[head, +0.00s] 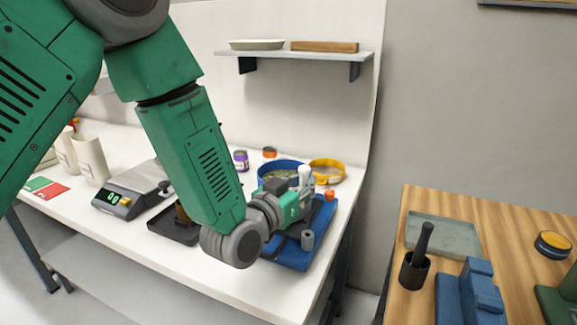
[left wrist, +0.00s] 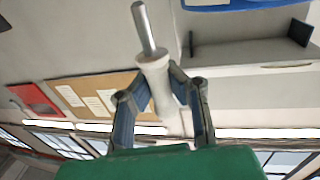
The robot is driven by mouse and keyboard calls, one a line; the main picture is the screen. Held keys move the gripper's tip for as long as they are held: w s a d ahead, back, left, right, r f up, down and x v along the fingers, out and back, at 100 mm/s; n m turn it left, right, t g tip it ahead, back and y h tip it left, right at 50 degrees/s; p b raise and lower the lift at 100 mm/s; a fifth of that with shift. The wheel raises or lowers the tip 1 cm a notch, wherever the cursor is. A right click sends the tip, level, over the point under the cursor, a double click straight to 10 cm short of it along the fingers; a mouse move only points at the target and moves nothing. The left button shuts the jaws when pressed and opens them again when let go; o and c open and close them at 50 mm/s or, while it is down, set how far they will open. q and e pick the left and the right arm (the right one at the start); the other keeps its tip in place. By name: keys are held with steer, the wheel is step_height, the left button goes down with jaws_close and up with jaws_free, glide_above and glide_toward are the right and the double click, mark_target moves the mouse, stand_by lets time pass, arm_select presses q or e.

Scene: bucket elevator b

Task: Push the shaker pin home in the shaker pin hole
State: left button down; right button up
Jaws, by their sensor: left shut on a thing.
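The shaker pin, with a white handle and a bare metal shank, shows in the left wrist view (left wrist: 153,62). My left gripper (left wrist: 161,82) is shut on its white handle, and the shank sticks out past the fingers. In the head view my left gripper (head: 302,188) is over the blue shaker base (head: 291,258) at the table's right end, and a bit of white handle shows between its fingers. A short grey cylinder (head: 307,240) stands on the base in front of the gripper. I cannot make out the shaker pin hole. My right gripper is not in view.
A blue-rimmed sieve (head: 268,169) and a yellow ring sieve (head: 327,171) stand behind the gripper. A scale (head: 128,195) and a black tray (head: 172,229) are left of it. A wooden table (head: 398,300) with a mortar-like cup (head: 413,271) stands right, across a gap.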

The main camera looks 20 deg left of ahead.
arm_select(q)
steer(key=shift+w+d+r+h, duration=0.1)
steer(key=shift+d+h, duration=0.2)
steer(key=shift+d, duration=0.1)
step_height(320, 180, down, 6)
steer(key=b, duration=0.4)
steer(key=shift+d, duration=0.25)
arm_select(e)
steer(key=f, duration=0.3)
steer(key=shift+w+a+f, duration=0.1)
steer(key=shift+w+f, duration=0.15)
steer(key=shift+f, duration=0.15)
arm_select(q)
steer(key=shift+a, duration=0.1)
steer(key=shift+f+b, duration=2.05)
steer(key=shift+f, duration=0.25)
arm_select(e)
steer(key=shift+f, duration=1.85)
arm_select(q)
steer(key=c, duration=1.6)
jaws_free()
steer(key=shift+c, duration=0.2)
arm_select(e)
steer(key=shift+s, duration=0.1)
